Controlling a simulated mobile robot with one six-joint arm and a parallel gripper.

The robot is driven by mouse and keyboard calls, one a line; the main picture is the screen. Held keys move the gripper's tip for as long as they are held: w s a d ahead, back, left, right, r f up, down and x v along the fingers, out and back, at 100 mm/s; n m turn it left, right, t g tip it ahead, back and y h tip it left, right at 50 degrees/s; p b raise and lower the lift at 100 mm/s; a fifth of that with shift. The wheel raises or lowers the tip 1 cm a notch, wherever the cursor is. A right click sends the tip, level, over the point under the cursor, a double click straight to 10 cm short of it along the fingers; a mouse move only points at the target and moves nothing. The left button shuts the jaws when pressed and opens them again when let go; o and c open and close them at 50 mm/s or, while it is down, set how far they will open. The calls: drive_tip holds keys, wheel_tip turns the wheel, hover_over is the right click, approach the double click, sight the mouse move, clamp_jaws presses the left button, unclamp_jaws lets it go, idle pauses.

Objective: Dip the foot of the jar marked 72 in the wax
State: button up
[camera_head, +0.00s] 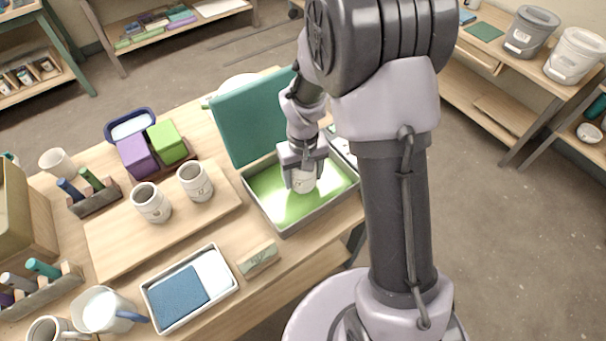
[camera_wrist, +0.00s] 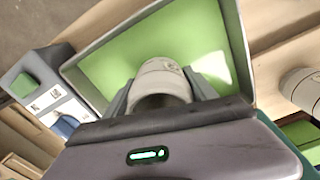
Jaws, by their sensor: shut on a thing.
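My gripper (camera_head: 303,160) is shut on a pale grey-white jar (camera_head: 304,184), which also shows between the fingers in the wrist view (camera_wrist: 162,82). The jar is over the grey tray (camera_head: 285,231) of light green wax (camera_head: 268,192), within its rim. In the wrist view the wax (camera_wrist: 105,72) spreads around the jar. The jar has a small dark mark, too small to read. Its foot is hidden, so I cannot tell whether it touches the wax. A teal lid (camera_head: 250,125) stands open behind the tray.
Two similar jars (camera_head: 151,203) (camera_head: 195,182) stand on a wooden board (camera_head: 115,238) left of the tray. A shallow tray with a blue pad (camera_head: 180,297) and a small block (camera_head: 258,259) lie in front. Purple (camera_head: 137,155) and green (camera_head: 167,142) blocks stand behind the board.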

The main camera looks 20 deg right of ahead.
drive_tip(key=shift+f+b, duration=0.75)
drive_tip(key=shift+f, duration=0.3)
drive_tip(key=shift+r, duration=0.15)
idle(0.6)
drive_tip(key=shift+r+p, duration=0.9)
drive_tip(key=shift+r, duration=0.1)
drive_tip(key=shift+r, duration=0.1)
idle(0.7)
wheel_tip(320, 180, up, 8)
drive_tip(key=p, duration=0.6)
drive_tip(key=shift+f, duration=0.3)
